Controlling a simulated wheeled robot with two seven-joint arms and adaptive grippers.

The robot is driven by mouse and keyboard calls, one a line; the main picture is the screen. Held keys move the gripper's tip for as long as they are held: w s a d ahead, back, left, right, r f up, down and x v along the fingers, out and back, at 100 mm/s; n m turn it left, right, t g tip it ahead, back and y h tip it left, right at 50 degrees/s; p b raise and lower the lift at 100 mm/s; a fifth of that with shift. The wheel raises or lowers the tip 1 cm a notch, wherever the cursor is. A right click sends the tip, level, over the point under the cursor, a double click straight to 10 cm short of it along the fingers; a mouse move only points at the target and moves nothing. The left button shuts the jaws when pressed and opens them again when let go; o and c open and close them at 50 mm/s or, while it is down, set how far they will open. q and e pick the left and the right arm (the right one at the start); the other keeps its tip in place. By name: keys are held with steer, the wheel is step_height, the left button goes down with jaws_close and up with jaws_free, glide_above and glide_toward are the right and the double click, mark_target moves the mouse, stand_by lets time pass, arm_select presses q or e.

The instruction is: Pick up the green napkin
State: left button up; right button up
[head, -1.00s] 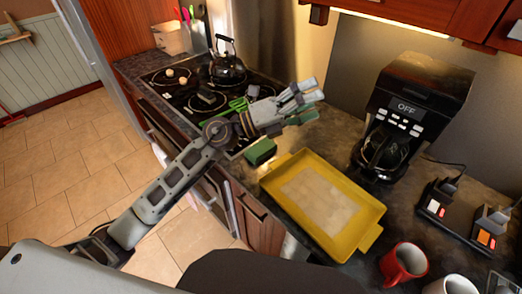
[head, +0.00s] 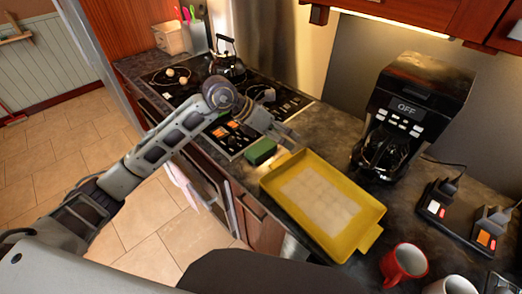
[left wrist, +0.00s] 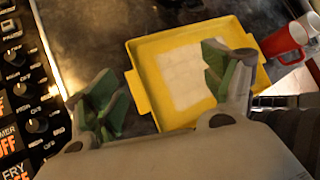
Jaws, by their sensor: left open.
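My right gripper is not in view.
The yellow tray (head: 372,218) sits right of the green block; it also shows in the left wrist view (left wrist: 143,92). The stove (head: 160,85) with a kettle (head: 228,68) is at left. A coffee maker (head: 415,110) and a red mug (head: 403,263) stand at right.

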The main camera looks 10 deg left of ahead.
arm_select(q)
steer(key=w+a+y, duration=0.1)
steer(key=a+y, duration=0.2)
steer(key=a, duration=0.2)
steer(key=w+a+f+y, duration=0.1)
steer(key=w+a+y, duration=0.1)
steer(key=a, duration=0.4)
steer(key=shift+w+a+n+y, duration=0.2)
steer(key=shift+w+n+y, duration=0.1)
steer(key=shift+y, duration=0.2)
steer(key=shift+f, duration=0.2)
steer(key=p, duration=0.1)
glide_above(260, 147)
steer(key=s+a, duration=0.2)
steer(key=f, duration=0.6)
steer(key=shift+d+f, duration=0.25)
steer(key=shift+f, duration=0.15)
steer(key=shift+w+d+f, duration=0.1)
steer(key=shift+d+f, duration=0.05)
steer(key=shift+f, duration=0.3)
steer(key=shift+f, duration=0.15)
